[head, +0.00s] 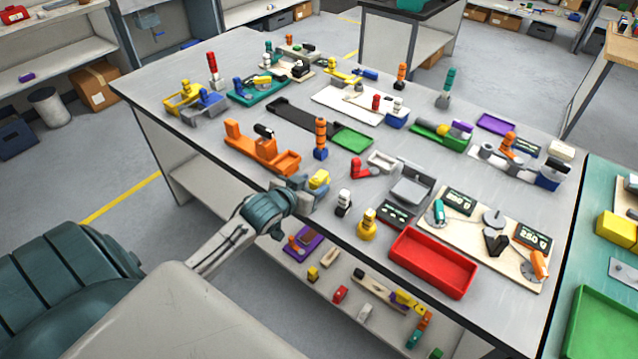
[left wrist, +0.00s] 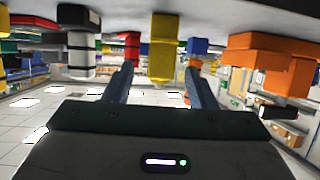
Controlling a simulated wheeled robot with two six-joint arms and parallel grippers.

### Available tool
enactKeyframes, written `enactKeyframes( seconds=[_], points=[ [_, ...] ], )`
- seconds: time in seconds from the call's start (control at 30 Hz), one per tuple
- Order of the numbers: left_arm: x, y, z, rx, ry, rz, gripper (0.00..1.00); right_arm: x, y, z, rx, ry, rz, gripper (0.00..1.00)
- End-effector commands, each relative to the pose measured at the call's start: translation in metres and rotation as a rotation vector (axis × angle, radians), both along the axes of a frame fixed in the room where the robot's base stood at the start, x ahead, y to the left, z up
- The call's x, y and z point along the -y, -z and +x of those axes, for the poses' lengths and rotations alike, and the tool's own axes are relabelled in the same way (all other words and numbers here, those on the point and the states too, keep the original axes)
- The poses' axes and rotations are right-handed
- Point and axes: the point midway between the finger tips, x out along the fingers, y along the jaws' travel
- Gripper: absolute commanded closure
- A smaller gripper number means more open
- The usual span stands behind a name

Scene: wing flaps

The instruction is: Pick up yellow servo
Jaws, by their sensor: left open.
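The yellow servo (head: 320,179) stands near the front edge of the grey table, just beyond my left gripper. My left gripper (head: 305,186) reaches in low over the table edge, and its fingers are partly hard to make out there. In the left wrist view the fingers (left wrist: 160,78) are spread apart and empty. The yellow servo (left wrist: 163,48) shows ahead, between the two fingertips in the picture; I cannot tell whether the tips reach past its near side. My right gripper is not in view.
An orange tray with a servo (head: 262,152) sits just left of the yellow servo. A white and black servo (head: 343,202) and a yellow round-based piece (head: 366,226) stand to its right. A red bin (head: 432,262) lies farther right. A lower shelf holds loose parts.

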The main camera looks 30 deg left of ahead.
Motion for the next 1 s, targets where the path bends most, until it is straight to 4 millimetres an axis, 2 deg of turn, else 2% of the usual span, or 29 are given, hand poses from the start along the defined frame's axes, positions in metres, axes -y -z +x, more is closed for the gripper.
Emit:
enactKeyframes(
  seconds=[0.13,0.27,0.43,0.77,1.0],
  points=[
    [0.000,0.001,0.010,0.000,-0.001,-0.001,0.49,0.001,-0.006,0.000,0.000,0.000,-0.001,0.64],
    [0.000,0.002,0.028,0.000,-0.001,-0.003,0.49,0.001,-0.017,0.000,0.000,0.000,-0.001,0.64],
    [-0.001,0.012,0.048,-0.002,-0.001,-0.001,0.49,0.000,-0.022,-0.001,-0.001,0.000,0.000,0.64],
    [-0.001,0.017,0.054,-0.001,0.000,0.001,0.49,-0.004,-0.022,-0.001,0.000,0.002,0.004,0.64],
    [-0.001,0.016,0.053,-0.001,0.001,0.002,0.96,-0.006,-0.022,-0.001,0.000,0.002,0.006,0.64]
  ],
)
